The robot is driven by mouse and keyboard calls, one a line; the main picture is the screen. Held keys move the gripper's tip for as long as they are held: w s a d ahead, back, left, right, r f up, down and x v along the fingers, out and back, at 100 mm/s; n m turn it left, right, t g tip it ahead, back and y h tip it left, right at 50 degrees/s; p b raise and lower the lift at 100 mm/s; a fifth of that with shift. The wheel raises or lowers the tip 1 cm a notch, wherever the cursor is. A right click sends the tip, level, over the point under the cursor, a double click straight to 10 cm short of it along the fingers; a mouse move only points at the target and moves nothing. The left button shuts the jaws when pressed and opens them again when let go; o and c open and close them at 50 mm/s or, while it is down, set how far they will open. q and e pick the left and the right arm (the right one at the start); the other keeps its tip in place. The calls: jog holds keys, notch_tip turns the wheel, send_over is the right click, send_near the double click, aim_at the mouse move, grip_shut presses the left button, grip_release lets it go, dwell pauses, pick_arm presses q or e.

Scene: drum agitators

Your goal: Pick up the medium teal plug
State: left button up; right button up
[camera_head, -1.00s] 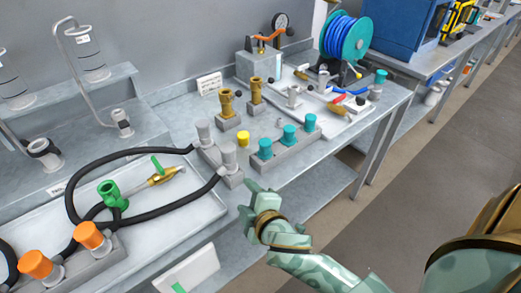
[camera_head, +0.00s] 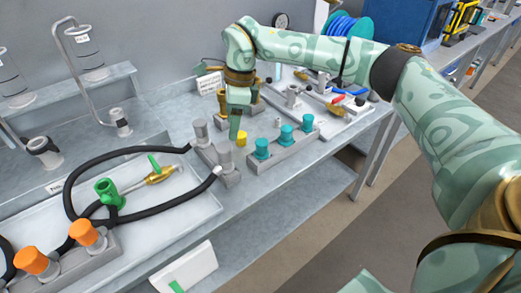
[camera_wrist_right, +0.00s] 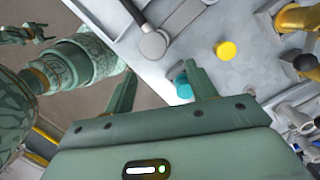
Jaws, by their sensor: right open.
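Three teal plugs stand upright in a grey block: a front one (camera_head: 262,148), a middle one (camera_head: 286,135) and a back one (camera_head: 308,122). They look close in size, so I cannot tell which is the medium one. My right gripper (camera_head: 235,130) points down behind and left of the block, near the yellow plug (camera_head: 241,139). In the right wrist view its jaws (camera_wrist_right: 160,70) are open and empty. One teal plug (camera_wrist_right: 183,88) shows there beside the right-hand finger, partly hidden by it. A green hand, apparently my left gripper (camera_wrist_right: 25,33), shows small at upper left.
Grey cylinders (camera_head: 201,131) on a block and black hoses (camera_head: 130,153) lie left of the teal plugs. Brass fittings stand behind, partly covered by my right arm. Orange plugs (camera_head: 83,232) stand at lower left. The bench's front edge is clear.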

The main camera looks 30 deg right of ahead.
notch_tip(320, 180, up, 4)
jog(key=f+m+h, duration=0.1)
jog(key=m+h, duration=0.1)
send_over(261, 141)
jog(key=f+b, duration=0.1)
jog(key=f, duration=0.3)
jog(key=f+b, duration=0.2)
jog(key=f, duration=0.2)
jog(key=shift+w+a+f, duration=0.15)
jog(key=shift+w+f, duration=0.05)
jog(key=shift+f, duration=0.7)
jog(key=f, duration=0.1)
jog(key=f+b, duration=0.1)
jog(key=f, duration=0.1)
jog(key=f+b, duration=0.1)
jog(key=shift+s+d+f, duration=0.2)
jog(key=shift+s+f, duration=0.1)
jog(key=shift+s, duration=0.05)
jog(key=shift+w+f, duration=0.1)
jog(key=shift+f, duration=0.25)
pick_arm(q)
jog(key=shift+g, duration=0.3)
jog(key=f, duration=0.1)
jog(key=s+f, duration=0.1)
jog(key=f, duration=0.3)
jog(key=shift+s+a, duration=0.1)
jog(key=shift+s, duration=0.3)
pick_arm(e)
jog(key=shift+r, duration=0.1)
jog(key=c, duration=0.9)
